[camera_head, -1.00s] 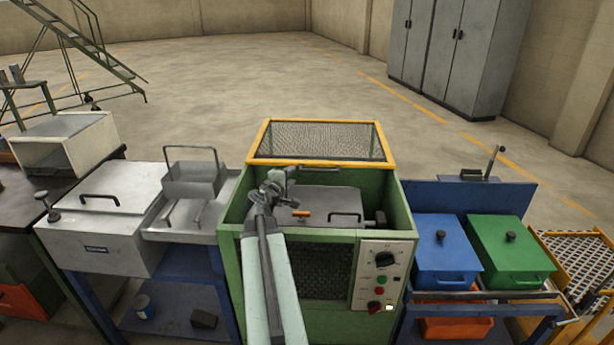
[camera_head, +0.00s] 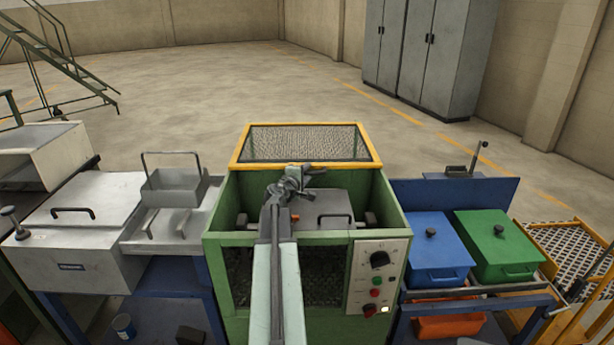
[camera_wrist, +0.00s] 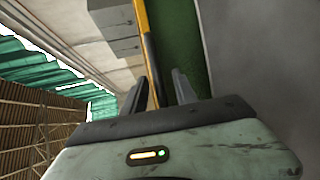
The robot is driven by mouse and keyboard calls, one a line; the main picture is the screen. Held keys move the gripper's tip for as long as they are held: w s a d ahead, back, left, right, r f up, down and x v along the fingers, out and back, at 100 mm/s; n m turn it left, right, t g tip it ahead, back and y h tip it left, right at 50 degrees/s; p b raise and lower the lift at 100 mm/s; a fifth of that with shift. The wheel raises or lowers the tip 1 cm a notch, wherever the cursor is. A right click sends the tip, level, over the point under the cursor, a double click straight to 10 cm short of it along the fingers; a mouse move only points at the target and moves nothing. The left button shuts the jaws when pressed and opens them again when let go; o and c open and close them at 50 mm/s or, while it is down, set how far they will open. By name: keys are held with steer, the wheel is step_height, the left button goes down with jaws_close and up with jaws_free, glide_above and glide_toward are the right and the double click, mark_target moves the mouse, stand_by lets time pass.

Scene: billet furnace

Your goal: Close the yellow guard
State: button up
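The yellow guard (camera_head: 303,143) is a yellow-framed mesh panel at the back top of the green machine (camera_head: 225,270). It stands raised and tilted back, leaving the machine's top open. My gripper (camera_head: 308,172) is at the front yellow bar of the guard, near its middle, and hides part of that bar. In the wrist view the two dark fingers (camera_wrist: 163,85) are apart, and the yellow bar (camera_wrist: 149,60) shows in the gap, close to the left finger. I cannot tell whether a finger touches it.
Inside the machine lies a grey lid (camera_head: 328,207) with a dark handle. A control panel (camera_head: 377,277) is on the front right. A grey basket (camera_head: 175,186) stands at left; blue (camera_head: 437,247) and green (camera_head: 499,245) bins at right. The floor behind is free.

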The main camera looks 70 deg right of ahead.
jaws_close()
stand_by(1.4)
